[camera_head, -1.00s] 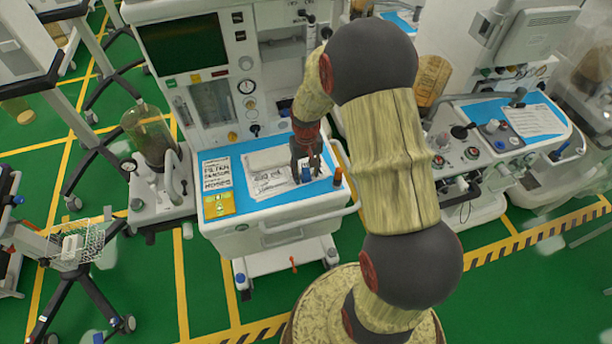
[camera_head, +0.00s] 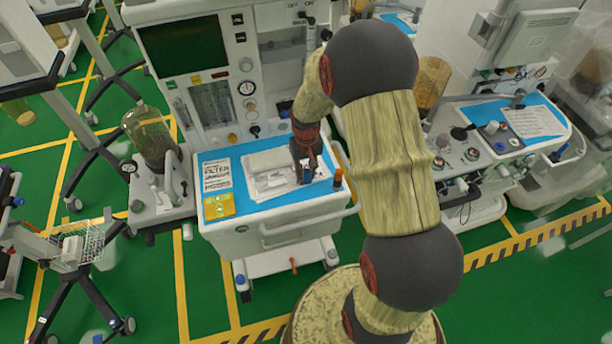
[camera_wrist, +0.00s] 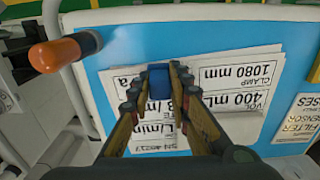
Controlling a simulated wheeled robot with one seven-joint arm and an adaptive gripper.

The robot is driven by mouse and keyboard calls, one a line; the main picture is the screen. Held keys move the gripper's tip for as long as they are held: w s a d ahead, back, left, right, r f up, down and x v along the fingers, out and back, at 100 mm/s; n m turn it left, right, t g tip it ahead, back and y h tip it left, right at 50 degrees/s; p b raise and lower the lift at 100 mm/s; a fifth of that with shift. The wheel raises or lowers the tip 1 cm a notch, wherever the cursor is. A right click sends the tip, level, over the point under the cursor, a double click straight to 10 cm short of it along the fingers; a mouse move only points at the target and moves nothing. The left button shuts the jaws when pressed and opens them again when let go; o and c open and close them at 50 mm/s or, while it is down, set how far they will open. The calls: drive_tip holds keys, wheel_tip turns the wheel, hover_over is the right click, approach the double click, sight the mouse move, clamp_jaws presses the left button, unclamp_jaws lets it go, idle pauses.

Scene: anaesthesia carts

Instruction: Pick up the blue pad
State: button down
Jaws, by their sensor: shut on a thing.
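The small blue pad (camera_wrist: 158,84) is between the fingertips of my gripper (camera_wrist: 158,72) in the wrist view. The fingers are shut on it from both sides. In the head view my gripper (camera_head: 306,172) points down over the right part of the cart's worktop, and only a bit of the pad (camera_head: 306,177) shows there. White printed labels lie under and around the fingers. I cannot tell whether the pad touches the worktop.
An orange and dark cylinder (camera_head: 338,180) stands close to the right of my gripper; it shows at upper left in the wrist view (camera_wrist: 55,54). A yellow card (camera_head: 219,204) lies on the blue worktop (camera_head: 290,197) at left. The cart's monitor panel (camera_head: 182,47) rises behind.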

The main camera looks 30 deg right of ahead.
drive_tip(key=shift+r, duration=0.1)
drive_tip(key=shift+r, duration=0.65)
drive_tip(key=s+d+r+p, duration=0.3)
drive_tip(key=s+r, duration=0.8)
drive_tip(key=s, duration=0.2)
drive_tip(key=shift+s+d+r, duration=0.15)
drive_tip(key=shift+s+r, duration=0.1)
drive_tip(key=shift+s, duration=0.1)
drive_tip(key=c, duration=2.2)
unclamp_jaws()
drive_tip(key=c, duration=0.4)
clamp_jaws()
